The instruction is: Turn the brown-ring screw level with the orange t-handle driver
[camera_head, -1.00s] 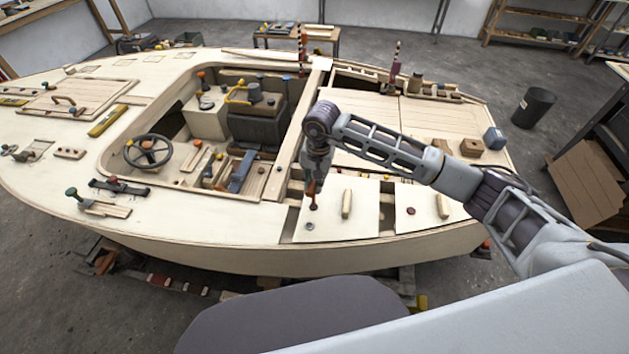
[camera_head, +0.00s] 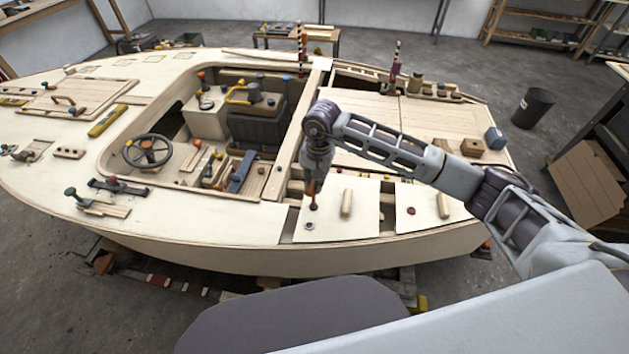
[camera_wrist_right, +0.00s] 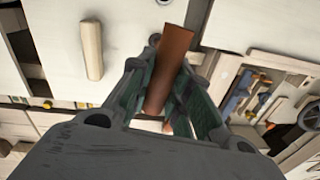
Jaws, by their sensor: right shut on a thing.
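The orange T-handle driver (camera_head: 313,189) is in my right gripper (camera_head: 314,180), which is shut on its handle. In the right wrist view the orange-brown handle (camera_wrist_right: 170,68) lies between the fingers (camera_wrist_right: 165,95). The driver points down over the pale deck panel, its dark lower end near the panel; whether it touches anything I cannot tell. A screw with a dark reddish-brown ring (camera_head: 411,211) sits in the panel to the right. A grey-ringed screw (camera_head: 309,226) is just in front of the driver. My left gripper is not in view.
A wooden block handle (camera_head: 347,203) stands on the panel just right of the driver. Gaps run between the deck panels. The open cockpit with a steering wheel (camera_head: 148,151) lies to the left. Several small items stand along the far deck edge.

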